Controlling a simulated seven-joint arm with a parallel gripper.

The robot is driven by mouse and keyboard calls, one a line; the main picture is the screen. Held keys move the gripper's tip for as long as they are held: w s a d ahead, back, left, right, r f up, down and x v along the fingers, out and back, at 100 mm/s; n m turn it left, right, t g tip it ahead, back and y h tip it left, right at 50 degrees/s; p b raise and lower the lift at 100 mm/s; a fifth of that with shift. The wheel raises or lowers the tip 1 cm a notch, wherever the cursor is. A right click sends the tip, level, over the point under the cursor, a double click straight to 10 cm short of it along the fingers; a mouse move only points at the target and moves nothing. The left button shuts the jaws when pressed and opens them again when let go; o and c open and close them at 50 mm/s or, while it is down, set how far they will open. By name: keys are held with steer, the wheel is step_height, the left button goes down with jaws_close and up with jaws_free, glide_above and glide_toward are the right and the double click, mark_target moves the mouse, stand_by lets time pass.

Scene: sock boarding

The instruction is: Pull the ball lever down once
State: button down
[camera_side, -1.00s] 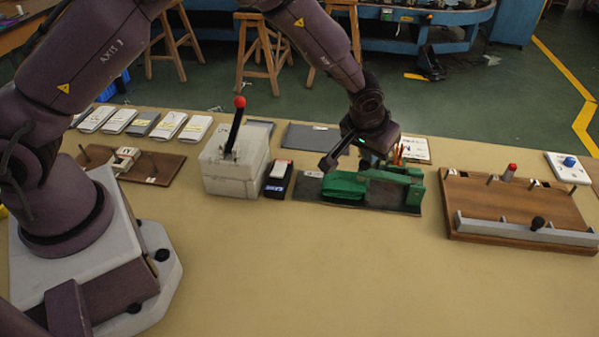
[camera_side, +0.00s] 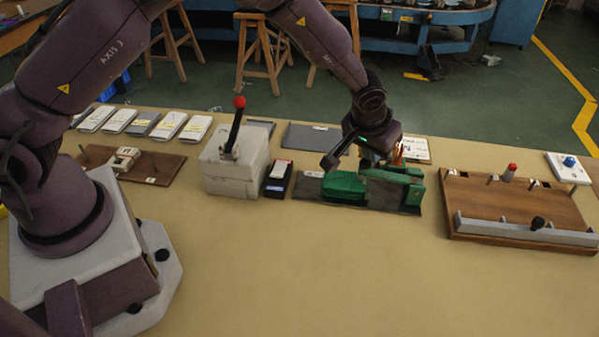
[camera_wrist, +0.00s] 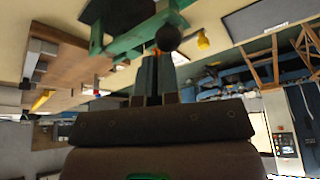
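In the side view, a lever with a red ball (camera_side: 239,102) on a dark shaft stands nearly upright on a white box (camera_side: 231,180). My gripper (camera_side: 383,156) is well to its right, pointing down behind and above a green device (camera_side: 345,187). In the wrist view, a dark ball (camera_wrist: 168,37) lies just beyond my fingertips (camera_wrist: 157,60), near green bars (camera_wrist: 135,38) of the device. My fingers look side by side with little or no gap. I cannot tell whether they touch the ball; the side view hides this contact.
A dark box (camera_side: 278,180) stands between the white box and the green device. A wooden board with a metal rail (camera_side: 515,232) lies on the right, and a pegged board (camera_side: 160,166) on the left. The front of the table (camera_side: 350,275) is clear.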

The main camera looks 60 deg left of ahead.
steer(key=shift+w+d+r, duration=1.1)
steer(key=shift+r, duration=1.05)
step_height(320, 180, up, 7)
glide_above(385, 175)
steer(key=w+d, duration=0.3)
steer(key=shift+s+a+r, duration=0.1)
steer(key=shift+s+a, duration=0.05)
steer(key=s+a+r+m, duration=0.1)
steer(key=s+a+r, duration=0.3)
steer(key=s, duration=0.8)
steer(key=s+a+r+m, duration=0.1)
steer(key=s+a+r, duration=0.3)
steer(key=s, duration=0.8)
steer(key=s+a+r+m+t+h, duration=0.1)
steer(key=s+a+r, duration=0.4)
steer(key=s, duration=0.7)
steer(key=shift+s+a, duration=0.2)
steer(key=shift+a, duration=0.35)
